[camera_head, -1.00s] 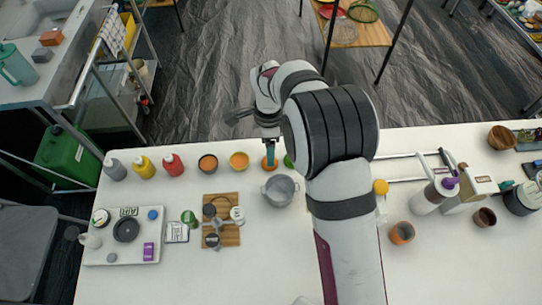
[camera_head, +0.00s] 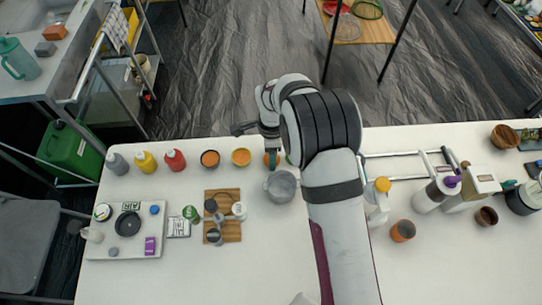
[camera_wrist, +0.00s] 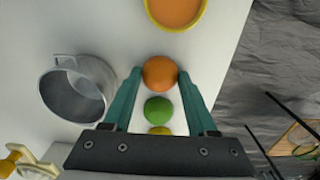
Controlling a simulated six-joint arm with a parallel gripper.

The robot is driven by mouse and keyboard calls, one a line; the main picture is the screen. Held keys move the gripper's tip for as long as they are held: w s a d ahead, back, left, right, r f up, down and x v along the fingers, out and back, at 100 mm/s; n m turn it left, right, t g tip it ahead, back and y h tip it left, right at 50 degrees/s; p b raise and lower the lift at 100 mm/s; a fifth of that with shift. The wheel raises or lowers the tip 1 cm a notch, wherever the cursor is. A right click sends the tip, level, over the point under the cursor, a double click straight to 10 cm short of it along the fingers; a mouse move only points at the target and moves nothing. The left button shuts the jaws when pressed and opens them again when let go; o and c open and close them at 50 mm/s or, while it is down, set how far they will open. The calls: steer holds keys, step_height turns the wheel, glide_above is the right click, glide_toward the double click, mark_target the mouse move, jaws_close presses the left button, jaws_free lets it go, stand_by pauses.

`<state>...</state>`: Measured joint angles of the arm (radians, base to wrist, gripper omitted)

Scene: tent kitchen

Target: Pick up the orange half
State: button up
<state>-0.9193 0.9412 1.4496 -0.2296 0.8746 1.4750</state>
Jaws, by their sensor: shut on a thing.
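The orange half (camera_wrist: 160,72) looks like a round orange dome between the two teal fingers of my gripper (camera_wrist: 160,76) in the wrist view. My gripper is shut on it, one finger on each side. In the head view my gripper (camera_head: 271,150) is at the far edge of the white table, and the orange half (camera_head: 272,160) is partly hidden behind the fingers. I cannot tell whether it is clear of the tabletop.
A green round fruit (camera_wrist: 158,109) and a yellow one (camera_wrist: 160,130) line up beside the orange half. A grey metal pot (camera_wrist: 75,90) is close on the left. A yellow-rimmed bowl (camera_wrist: 177,12) stands beyond.

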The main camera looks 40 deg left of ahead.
step_height(320, 180, up, 9)
stand_by(0.5)
